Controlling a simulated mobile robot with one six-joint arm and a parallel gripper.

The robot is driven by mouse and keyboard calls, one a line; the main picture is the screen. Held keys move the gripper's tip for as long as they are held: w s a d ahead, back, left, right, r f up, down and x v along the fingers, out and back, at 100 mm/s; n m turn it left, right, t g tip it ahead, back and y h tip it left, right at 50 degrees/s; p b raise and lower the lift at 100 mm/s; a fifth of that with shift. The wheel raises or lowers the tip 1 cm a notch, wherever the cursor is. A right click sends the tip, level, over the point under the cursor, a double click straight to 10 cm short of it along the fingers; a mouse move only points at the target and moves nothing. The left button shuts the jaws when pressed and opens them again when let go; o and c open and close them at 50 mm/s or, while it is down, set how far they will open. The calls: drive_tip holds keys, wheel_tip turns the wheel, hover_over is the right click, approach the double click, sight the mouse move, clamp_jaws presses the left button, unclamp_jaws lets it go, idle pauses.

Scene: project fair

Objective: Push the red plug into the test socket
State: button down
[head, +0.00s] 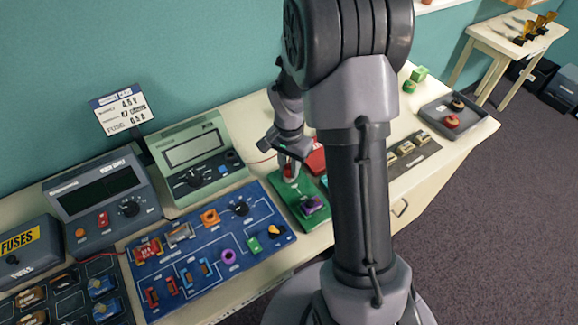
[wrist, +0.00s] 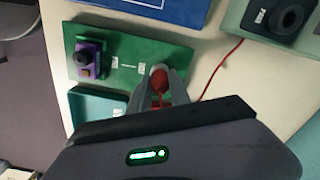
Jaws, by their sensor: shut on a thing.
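My gripper (wrist: 161,92) is shut on the red plug (wrist: 159,80), which shows between the two grey fingers in the wrist view. In the head view my gripper (head: 290,172) is low over the far end of a green board (head: 284,203). The board also shows in the wrist view (wrist: 125,55), with a purple part (wrist: 85,60) with a black knob at its other end. The plug is at the board's end near the fingers. The test socket is not clearly visible; the fingers and plug cover that spot. I cannot tell how deep the plug sits.
A red lead (wrist: 222,68) runs across the table near the fingers. A green meter (head: 196,160) and a blue circuit board (head: 205,250) stand left of the green board. A grey tray (head: 478,128) is at right.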

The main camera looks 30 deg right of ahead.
drive_tip(key=shift+f, duration=0.2)
drive_tip(key=c, duration=0.6)
unclamp_jaws()
drive_tip(key=shift+c, duration=0.2)
drive_tip(key=shift+r+p, duration=2.9)
drive_tip(key=shift+r, duration=1.2)
drive_tip(key=shift+f, duration=0.1)
